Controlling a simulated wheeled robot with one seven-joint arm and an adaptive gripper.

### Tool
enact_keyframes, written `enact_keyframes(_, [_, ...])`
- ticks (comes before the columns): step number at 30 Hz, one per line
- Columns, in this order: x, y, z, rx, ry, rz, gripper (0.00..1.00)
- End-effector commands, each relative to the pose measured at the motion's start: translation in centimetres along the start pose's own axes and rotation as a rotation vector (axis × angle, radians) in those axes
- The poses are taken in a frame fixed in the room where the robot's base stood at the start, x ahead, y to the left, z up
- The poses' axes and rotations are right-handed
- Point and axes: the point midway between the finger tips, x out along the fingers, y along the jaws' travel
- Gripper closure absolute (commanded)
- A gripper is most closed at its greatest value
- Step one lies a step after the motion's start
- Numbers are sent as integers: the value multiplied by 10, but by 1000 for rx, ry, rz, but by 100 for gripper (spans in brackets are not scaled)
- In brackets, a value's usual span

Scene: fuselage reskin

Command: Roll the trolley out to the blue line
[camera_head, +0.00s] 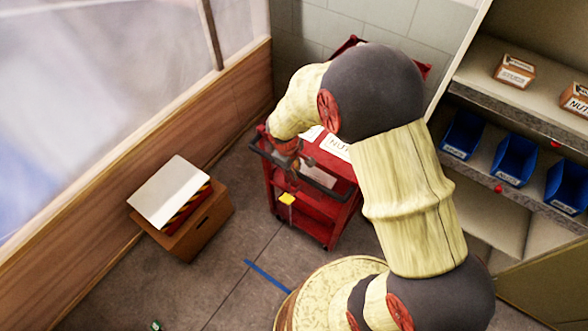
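A brown box (200,226) with a white panel (168,191) on top stands left, by the wood-panelled wall (110,190). Shelving with blue bins (513,159) and labelled boxes (514,71) fills the right. Floor between the box and trolley is clear. A small green item (155,326) lies at bottom left.

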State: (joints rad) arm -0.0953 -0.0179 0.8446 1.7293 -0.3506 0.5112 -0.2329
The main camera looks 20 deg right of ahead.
Motion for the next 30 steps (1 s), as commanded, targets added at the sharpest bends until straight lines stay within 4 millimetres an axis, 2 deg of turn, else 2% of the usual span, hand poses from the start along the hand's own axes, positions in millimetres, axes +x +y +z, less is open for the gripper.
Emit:
enact_keyframes(9, [0,0,0,0,0,0,100])
enact_keyframes(30, [0,0,0,0,0,0,100])
